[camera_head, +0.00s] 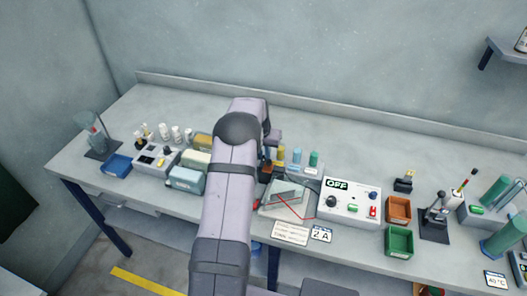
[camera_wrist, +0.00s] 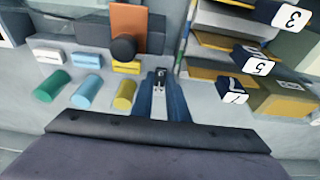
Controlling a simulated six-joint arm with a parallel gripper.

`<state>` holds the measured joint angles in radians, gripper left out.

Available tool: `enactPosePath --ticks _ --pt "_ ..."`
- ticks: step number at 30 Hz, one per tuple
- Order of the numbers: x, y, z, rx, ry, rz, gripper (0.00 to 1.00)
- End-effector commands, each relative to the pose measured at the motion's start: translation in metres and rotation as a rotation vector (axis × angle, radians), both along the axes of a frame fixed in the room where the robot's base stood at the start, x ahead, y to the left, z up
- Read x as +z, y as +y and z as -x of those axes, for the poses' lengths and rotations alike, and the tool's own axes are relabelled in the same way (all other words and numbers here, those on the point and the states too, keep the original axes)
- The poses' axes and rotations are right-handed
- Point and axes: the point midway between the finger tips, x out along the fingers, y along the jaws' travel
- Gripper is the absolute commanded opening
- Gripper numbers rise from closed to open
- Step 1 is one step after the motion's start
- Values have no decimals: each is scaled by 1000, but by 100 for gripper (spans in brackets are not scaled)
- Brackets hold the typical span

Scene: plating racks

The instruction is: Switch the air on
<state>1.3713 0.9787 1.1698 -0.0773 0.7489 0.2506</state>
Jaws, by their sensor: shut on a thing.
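In the wrist view my gripper (camera_wrist: 160,90) has its two blue fingers close together around a small dark piece with a pale spot. What that piece is, I cannot tell. An orange plate with a round black knob (camera_wrist: 124,49) stands just left of the fingertips. In the head view my arm hides the fingers, which are near the row of coloured cylinders. A white control box (camera_head: 349,202) right of the arm has a sign reading OFF, a dark knob, a green button and a red switch. No label readable here names the air.
Green, blue and yellow cylinders (camera_wrist: 85,92) lie left of my fingers in the wrist view; numbered boxes (camera_wrist: 252,90) stand right. In the head view an orange bin (camera_head: 398,208), a green bin (camera_head: 399,242) and a black lever unit (camera_head: 435,222) stand right of the control box.

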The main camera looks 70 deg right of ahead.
Motion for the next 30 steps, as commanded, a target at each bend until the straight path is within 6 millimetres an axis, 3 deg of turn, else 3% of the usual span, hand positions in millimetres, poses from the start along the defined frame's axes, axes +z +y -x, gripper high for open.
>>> enactPosePath --ticks 23,24,30 --pt "1 -4 1 -1 -3 -122 0" --pt "1 -4 1 -1 -3 -122 21" --pt "1 -4 1 -1 -3 -123 22"
